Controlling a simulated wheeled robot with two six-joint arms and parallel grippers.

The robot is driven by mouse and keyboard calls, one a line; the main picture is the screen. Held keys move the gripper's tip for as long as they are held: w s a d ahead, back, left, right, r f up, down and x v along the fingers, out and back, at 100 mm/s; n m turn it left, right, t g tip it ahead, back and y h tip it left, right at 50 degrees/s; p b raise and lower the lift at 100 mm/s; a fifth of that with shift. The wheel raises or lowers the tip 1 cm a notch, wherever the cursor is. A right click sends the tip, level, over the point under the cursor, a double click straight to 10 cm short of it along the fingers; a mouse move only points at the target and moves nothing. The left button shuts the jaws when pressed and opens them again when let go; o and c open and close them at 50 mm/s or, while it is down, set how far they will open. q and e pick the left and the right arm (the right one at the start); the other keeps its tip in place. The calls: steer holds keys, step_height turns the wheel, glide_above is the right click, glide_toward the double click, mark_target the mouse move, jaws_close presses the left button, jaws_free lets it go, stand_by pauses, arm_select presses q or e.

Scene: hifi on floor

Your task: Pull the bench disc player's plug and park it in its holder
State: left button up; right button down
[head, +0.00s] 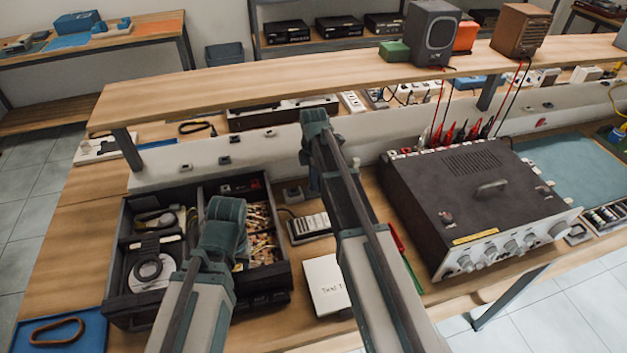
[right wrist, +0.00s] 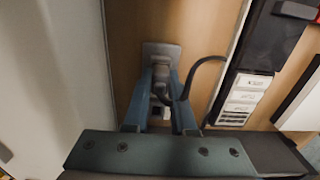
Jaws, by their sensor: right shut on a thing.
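My right gripper (right wrist: 162,118) is shut on a small plug (right wrist: 160,88), mostly hidden between its fingers in the right wrist view. A dark cable (right wrist: 207,62) loops off to the right of it. The plug is at a grey rounded fixture (right wrist: 162,54) on the wooden bench; I cannot tell whether it is seated or just clear. The fixture also shows in the head view (head: 293,195), just left of my right gripper (head: 313,187), which is largely covered by its arm. My left gripper is hidden behind its own arm.
A white-labelled strip (head: 310,228) lies close in front of the fixture. A dark instrument (head: 470,205) with red leads stands to the right. A pale trunking (head: 225,160) runs behind, under a raised wooden shelf (head: 250,88).

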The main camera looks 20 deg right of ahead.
stand_by(0.3)
steer(key=c, duration=0.7)
jaws_free()
steer(key=shift+o, duration=0.2)
arm_select(q)
steer(key=shift+r, duration=0.1)
arm_select(e)
steer(key=shift+r, duration=0.1)
arm_select(q)
step_height(320, 180, up, 14)
steer(key=p, duration=1.4)
arm_select(e)
step_height(320, 180, up, 14)
arm_select(q)
step_height(320, 180, up, 5)
steer(key=p, duration=0.4)
steer(key=shift+p, duration=0.4)
arm_select(e)
step_height(320, 180, up, 5)
steer(key=shift+f, duration=0.2)
arm_select(q)
steer(key=shift+f, duration=0.25)
arm_select(e)
steer(key=shift+s, duration=0.1)
